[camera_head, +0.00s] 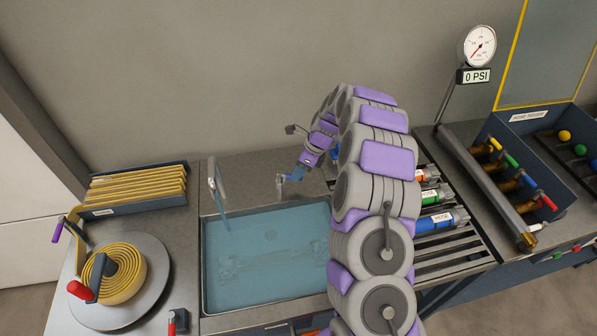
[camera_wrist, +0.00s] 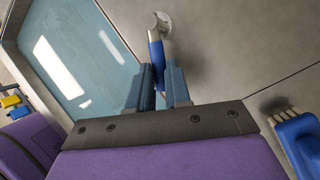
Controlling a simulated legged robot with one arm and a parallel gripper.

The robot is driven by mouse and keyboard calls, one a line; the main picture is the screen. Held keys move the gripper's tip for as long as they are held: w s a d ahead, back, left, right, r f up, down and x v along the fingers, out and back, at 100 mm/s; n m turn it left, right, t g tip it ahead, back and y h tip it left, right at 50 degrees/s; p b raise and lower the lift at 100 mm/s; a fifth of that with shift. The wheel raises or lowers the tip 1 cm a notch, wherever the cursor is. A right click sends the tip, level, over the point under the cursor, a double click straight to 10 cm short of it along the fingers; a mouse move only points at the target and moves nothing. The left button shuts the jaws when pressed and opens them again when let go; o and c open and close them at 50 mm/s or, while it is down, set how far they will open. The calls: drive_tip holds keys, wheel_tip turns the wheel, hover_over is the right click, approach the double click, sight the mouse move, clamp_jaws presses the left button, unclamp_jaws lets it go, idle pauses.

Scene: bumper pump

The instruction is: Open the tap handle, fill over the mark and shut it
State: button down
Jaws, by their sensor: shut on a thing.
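In the wrist view, a blue tap handle (camera_wrist: 156,50) with a grey end sits on a round mount on the steel surface. Its lower end passes between the blue fingers of my gripper (camera_wrist: 163,88). My gripper is shut on the handle. In the head view, my gripper (camera_head: 292,176) reaches down at the back edge of the sink, beside a small grey fitting. The sink (camera_head: 203,270) holds a wide sheet of bluish water, which also shows at the left of the wrist view (camera_wrist: 75,45). I cannot make out a fill mark.
A yellow hose reel (camera_head: 120,275) and a hose tray (camera_head: 135,165) lie further left. Right of my arm are hose tubes (camera_head: 437,222) on a rack, a gauge reading 0 PSI (camera_head: 477,47) and a bin of coloured nozzles.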

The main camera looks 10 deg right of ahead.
drive_tip(key=shift+r, duration=0.1)
idle(0.3)
drive_tip(key=shift+w+d+r+n+p, duration=0.1)
drive_tip(key=shift+w+n+p, duration=0.25)
drive_tip(key=shift+p, duration=0.35)
drive_tip(key=shift+w+d+n+g+p, duration=0.1)
drive_tip(key=shift+w+n+g+p, duration=0.3)
drive_tip(key=shift+n+p, duration=0.6)
drive_tip(key=shift+w+n+g+h+p, duration=0.3)
drive_tip(key=shift+w+n+g+p, duration=0.4)
drive_tip(key=shift+n+p, duration=0.7)
drive_tip(key=c, duration=1.1)
unclamp_jaws()
drive_tip(key=shift+f, duration=0.2)
